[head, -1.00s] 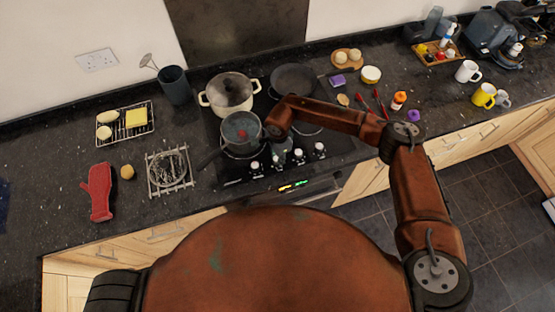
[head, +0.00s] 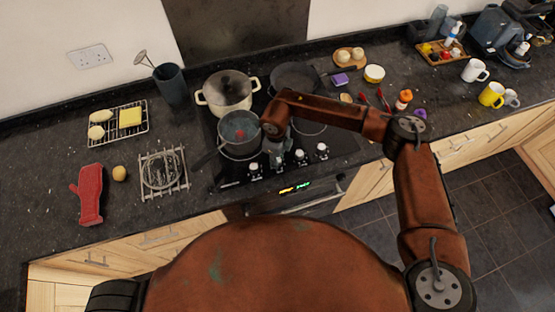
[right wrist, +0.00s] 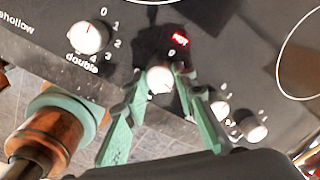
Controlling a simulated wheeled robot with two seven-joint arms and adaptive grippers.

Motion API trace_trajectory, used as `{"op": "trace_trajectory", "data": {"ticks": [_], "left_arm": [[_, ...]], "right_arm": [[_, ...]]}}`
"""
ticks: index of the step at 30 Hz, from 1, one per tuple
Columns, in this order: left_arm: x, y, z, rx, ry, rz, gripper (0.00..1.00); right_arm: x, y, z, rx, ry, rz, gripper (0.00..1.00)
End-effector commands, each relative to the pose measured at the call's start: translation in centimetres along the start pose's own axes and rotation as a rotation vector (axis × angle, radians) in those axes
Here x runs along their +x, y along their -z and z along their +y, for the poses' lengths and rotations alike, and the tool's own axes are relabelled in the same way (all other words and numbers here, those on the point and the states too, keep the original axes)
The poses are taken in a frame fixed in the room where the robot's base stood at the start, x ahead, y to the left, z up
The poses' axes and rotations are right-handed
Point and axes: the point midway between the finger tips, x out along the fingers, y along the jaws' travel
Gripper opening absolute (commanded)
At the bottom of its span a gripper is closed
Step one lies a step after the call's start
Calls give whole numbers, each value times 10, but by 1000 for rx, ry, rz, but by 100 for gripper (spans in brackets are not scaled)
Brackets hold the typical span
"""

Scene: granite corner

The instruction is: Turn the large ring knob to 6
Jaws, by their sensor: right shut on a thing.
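A row of white stove knobs runs along the front of the black hob. My right gripper (head: 277,160) is at the second knob from the left in the head view. In the right wrist view its two green fingers (right wrist: 160,85) are shut on that white knob (right wrist: 160,79), one on each side. A 0 shows above the knob; its other numbers and its name are hidden, so I cannot tell its setting. To its left is a knob (right wrist: 88,37) marked "double", with numbers from 0 up. My left gripper is not in view.
A red lit sign (right wrist: 180,38) glows on the hob near the held knob. Two more knobs (right wrist: 220,109) (right wrist: 252,130) stand close on the right. A dark pot (head: 240,145), a cream pot (head: 228,92) and a pan (head: 295,78) stand behind.

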Motion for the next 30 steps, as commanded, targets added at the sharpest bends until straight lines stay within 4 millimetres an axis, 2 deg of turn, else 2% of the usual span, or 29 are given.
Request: {"op": "trace_trajectory", "data": {"ticks": [12, 30], "left_arm": [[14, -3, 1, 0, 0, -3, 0], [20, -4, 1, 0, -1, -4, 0]], "right_arm": [[1, -1, 1, 394, 0, 19, 1], [0, -2, 1, 965, 0, 46, 1]]}}
